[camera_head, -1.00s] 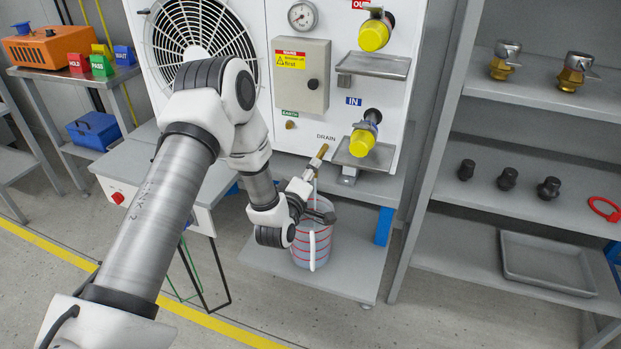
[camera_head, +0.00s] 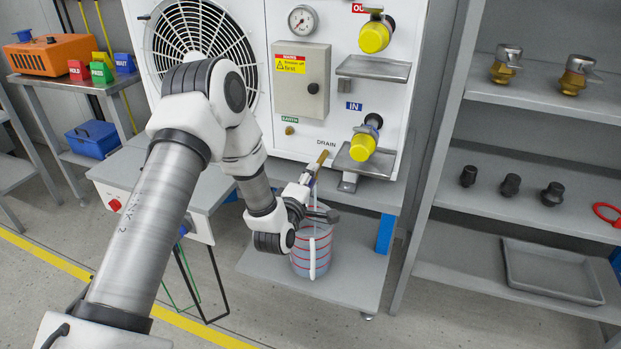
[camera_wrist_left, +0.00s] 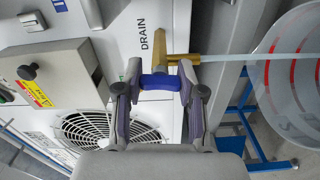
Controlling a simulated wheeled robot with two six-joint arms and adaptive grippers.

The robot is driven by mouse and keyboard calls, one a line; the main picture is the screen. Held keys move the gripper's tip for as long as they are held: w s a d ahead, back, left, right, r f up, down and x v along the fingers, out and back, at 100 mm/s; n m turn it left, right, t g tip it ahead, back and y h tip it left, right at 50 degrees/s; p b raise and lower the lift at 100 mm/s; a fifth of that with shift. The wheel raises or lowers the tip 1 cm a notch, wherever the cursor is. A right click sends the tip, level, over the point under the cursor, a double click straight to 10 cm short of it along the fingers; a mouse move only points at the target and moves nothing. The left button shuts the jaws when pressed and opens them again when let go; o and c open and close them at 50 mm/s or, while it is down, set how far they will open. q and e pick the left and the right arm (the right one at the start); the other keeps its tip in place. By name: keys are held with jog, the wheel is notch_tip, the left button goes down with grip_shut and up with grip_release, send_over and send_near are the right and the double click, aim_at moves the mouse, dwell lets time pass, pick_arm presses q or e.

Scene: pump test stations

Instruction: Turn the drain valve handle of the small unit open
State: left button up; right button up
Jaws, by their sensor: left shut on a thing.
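The drain valve is a brass fitting (camera_head: 323,157) under the DRAIN label on the white unit. It also shows in the left wrist view (camera_wrist_left: 182,59). Its blue handle (camera_wrist_left: 160,82) lies between the fingers of my left gripper (camera_wrist_left: 158,88), which is shut on it. In the head view my left gripper (camera_head: 309,186) is at the valve, just above the jug, and mostly hides the handle. A clear jug with red rings (camera_head: 301,262) stands below. A pale thin stream or tube (camera_wrist_left: 235,57) runs from the brass spout to the jug. My right gripper is not in view.
The jug stands on a low grey shelf (camera_head: 350,292). A small grey tray (camera_head: 372,165) sits under the yellow-capped IN port, right of the valve. A grey side table (camera_head: 130,165) is at left. A shelf rack (camera_head: 520,200) stands at right.

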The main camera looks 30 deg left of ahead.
pick_arm(q)
jog(key=o, duration=1.2)
jog(key=shift+c, duration=0.2)
jog(key=v, duration=1.2)
